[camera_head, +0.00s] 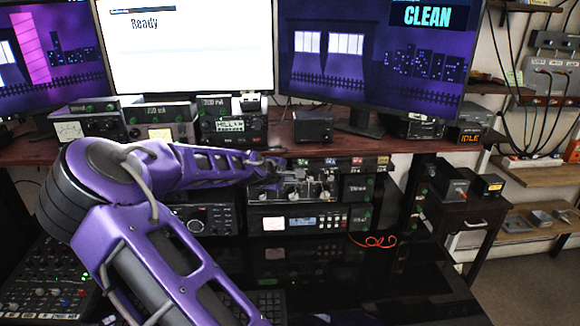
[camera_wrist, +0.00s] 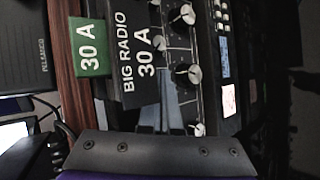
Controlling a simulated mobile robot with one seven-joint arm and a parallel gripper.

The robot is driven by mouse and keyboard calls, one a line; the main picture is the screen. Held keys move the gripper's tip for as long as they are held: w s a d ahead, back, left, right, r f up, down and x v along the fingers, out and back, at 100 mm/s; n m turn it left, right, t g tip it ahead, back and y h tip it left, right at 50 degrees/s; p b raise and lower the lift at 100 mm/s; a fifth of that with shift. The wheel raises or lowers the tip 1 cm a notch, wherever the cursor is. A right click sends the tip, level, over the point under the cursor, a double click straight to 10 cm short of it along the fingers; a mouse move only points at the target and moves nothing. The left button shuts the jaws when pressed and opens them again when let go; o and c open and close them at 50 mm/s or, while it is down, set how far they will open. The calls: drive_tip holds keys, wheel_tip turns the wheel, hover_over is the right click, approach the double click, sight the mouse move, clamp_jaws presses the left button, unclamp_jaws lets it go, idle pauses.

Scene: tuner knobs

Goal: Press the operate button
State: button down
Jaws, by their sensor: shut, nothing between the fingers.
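I cannot pick out a button that reads as operate in either view. My gripper (camera_head: 272,176) is at the end of the purple arm, in front of the tuner panel (camera_head: 318,193) under the desk shelf. I cannot tell whether the fingers touch the panel. My arm hides part of the equipment in the head view.
Below the tuner panel is a unit with a small display (camera_head: 302,222). A black radio (camera_head: 199,219) stands left of it. The wooden shelf (camera_head: 395,147) carries power supplies and monitors; one monitor (camera_head: 190,60) reads Ready. A red cable (camera_head: 374,241) hangs at the right.

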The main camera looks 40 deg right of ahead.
drive_tip(key=shift+w, duration=0.1)
drive_tip(key=shift+w+d, duration=0.25)
drive_tip(key=shift+w, duration=0.05)
drive_tip(key=shift+w, duration=0.1)
idle(0.7)
drive_tip(key=shift+s+a+p, duration=0.25)
drive_tip(key=shift+s+p, duration=0.05)
drive_tip(key=shift+s, duration=0.2)
drive_tip(key=s+a+p, duration=0.1)
drive_tip(key=s+a, duration=0.2)
drive_tip(key=s, duration=0.2)
idle(0.5)
drive_tip(key=shift+a, duration=0.1)
